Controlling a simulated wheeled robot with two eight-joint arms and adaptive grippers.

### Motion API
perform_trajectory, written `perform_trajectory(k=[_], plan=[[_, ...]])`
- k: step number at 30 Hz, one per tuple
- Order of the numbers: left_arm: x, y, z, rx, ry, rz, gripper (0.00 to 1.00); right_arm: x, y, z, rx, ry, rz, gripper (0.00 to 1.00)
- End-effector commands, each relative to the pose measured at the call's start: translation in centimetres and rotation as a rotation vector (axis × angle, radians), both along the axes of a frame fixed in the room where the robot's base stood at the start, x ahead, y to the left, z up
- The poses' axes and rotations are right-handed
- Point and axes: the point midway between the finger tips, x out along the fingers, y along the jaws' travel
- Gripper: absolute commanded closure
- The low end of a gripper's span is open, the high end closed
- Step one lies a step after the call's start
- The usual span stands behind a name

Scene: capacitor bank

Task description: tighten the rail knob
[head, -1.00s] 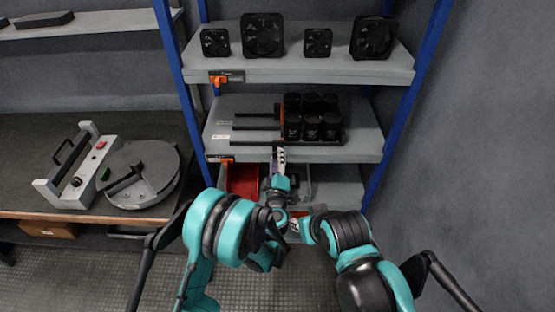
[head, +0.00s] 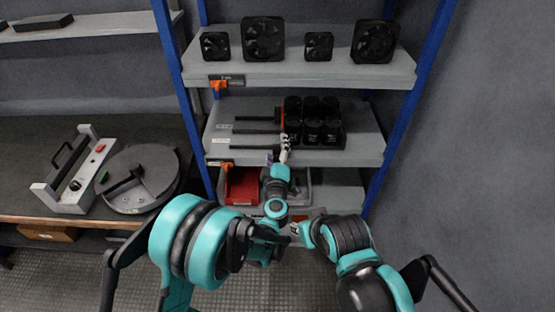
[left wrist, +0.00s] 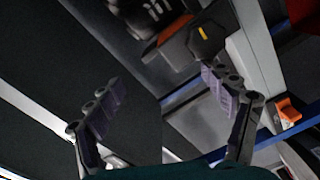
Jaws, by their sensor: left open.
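The knob (left wrist: 207,38) is black with a yellow mark. It sits against an orange block (left wrist: 172,42) at the top of the left wrist view. In the head view an orange piece (head: 282,117) shows beside the black cylinders on the middle shelf; the knob itself is too small to make out there. My left gripper (head: 284,150) is at the middle shelf's front edge, just in front of that piece. In the left wrist view (left wrist: 160,76) its fingers are wide apart and empty, the right fingertip close to the knob. My right gripper (head: 297,228) is low and mostly hidden.
Black cylinders (head: 312,130) stand in a block on the middle shelf (head: 365,155), with dark bars (head: 257,130) to their left. Fans (head: 263,38) stand on the upper shelf. A red bin (head: 242,186) is below. Blue posts (head: 410,110) flank the shelves.

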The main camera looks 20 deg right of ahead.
Motion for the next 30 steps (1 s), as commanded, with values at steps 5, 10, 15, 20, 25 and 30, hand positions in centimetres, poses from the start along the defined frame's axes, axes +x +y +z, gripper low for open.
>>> perform_trajectory(k=[5, 10, 15, 20, 25, 30], plan=[[-0.1, -0.3, 2.6, -0.002, 0.001, -0.005, 0.47, 0.0, 0.0, 0.1, 0.0, 0.0, 0.0, 0.69], [-0.1, -0.2, 3.4, -0.003, 0.002, -0.004, 0.47, 0.0, 0.0, 0.0, 0.0, 0.0, 0.0, 0.69], [-0.1, -0.2, 3.3, -0.003, 0.002, -0.004, 0.47, 0.0, 0.0, 0.0, 0.0, 0.0, 0.0, 0.69], [-0.1, -0.2, 3.3, -0.004, 0.002, -0.004, 0.47, 0.0, 0.0, 0.0, 0.0, 0.0, 0.0, 0.69], [0.0, 0.2, 4.2, 0.009, -0.01, -0.013, 0.47, 0.0, 0.0, 0.0, 0.0, 0.0, 0.0, 0.69], [-0.5, 2.9, 9.6, 0.109, -0.078, -0.082, 0.47, 0.0, 0.0, 0.0, 0.0, 0.0, 0.0, 0.69]])
